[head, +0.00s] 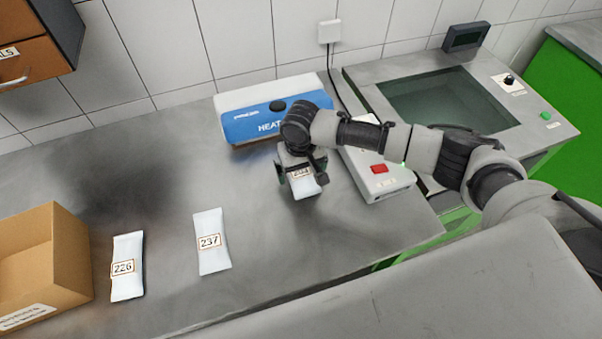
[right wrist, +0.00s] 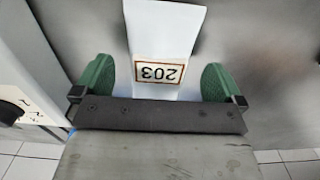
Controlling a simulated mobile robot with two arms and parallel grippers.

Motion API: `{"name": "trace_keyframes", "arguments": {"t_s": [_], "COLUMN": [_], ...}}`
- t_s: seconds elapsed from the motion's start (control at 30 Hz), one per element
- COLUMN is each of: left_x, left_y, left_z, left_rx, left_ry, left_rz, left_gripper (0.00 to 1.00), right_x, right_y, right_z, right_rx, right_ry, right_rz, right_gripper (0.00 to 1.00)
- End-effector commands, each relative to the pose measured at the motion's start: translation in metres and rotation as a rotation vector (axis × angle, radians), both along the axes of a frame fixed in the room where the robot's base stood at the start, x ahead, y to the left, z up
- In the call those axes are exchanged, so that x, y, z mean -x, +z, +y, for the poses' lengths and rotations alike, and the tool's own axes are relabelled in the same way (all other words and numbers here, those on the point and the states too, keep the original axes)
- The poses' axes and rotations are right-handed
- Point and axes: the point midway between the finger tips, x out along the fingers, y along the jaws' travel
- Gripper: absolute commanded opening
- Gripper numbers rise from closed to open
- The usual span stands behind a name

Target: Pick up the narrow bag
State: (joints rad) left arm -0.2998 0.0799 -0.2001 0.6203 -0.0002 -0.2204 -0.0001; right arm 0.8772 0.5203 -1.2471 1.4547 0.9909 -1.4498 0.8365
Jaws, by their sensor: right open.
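Three white bags lie on the grey metal table. The bag labelled 203 (head: 304,187) is beneath my right gripper (head: 302,180); the bag labelled 237 (head: 211,255) and the bag labelled 226 (head: 127,282) lie to the left. I cannot tell for sure which is the narrow bag. In the right wrist view, the 203 bag (right wrist: 163,40) lies between the two green fingers of my right gripper (right wrist: 158,83). The fingers are open, with a gap to the bag on each side. The gripper body hides one end of the bag. My left gripper is not in view.
A blue and white heat device (head: 262,121) stands behind the gripper. A white box with a red switch (head: 378,169) is close on its right. An open cardboard box (head: 62,255) stands at the left.

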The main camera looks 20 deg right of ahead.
Motion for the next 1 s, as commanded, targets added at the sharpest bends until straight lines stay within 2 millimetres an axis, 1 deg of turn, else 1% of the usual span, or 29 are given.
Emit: {"name": "trace_keyframes", "arguments": {"t_s": [0.03, 0.13, 0.37, 0.73, 0.77, 1.0], "left_x": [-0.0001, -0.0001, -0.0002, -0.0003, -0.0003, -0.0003], "left_y": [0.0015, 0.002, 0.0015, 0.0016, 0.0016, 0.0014], "left_z": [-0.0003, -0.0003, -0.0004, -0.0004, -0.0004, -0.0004], "left_rx": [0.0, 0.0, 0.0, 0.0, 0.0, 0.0], "left_ry": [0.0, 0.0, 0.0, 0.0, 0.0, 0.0], "left_rz": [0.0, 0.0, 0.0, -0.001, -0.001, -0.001], "left_gripper": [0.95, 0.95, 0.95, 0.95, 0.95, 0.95], "right_x": [0.0006, 0.0005, 0.0004, 0.0002, 0.0, -0.0001], "right_y": [-0.0063, -0.0133, -0.0148, -0.0142, -0.0138, -0.0129], "right_z": [-0.0003, -0.0007, -0.0007, -0.0007, -0.0006, -0.0007], "right_rx": [0.001, 0.001, 0.001, 0.001, 0.0, 0.0], "right_ry": [-0.001, -0.001, -0.001, -0.001, -0.001, -0.001], "right_rz": [0.002, 0.001, -0.001, -0.001, -0.002, -0.002], "right_gripper": [1.0, 1.0, 1.0, 0.43, 0.41, 0.41]}}
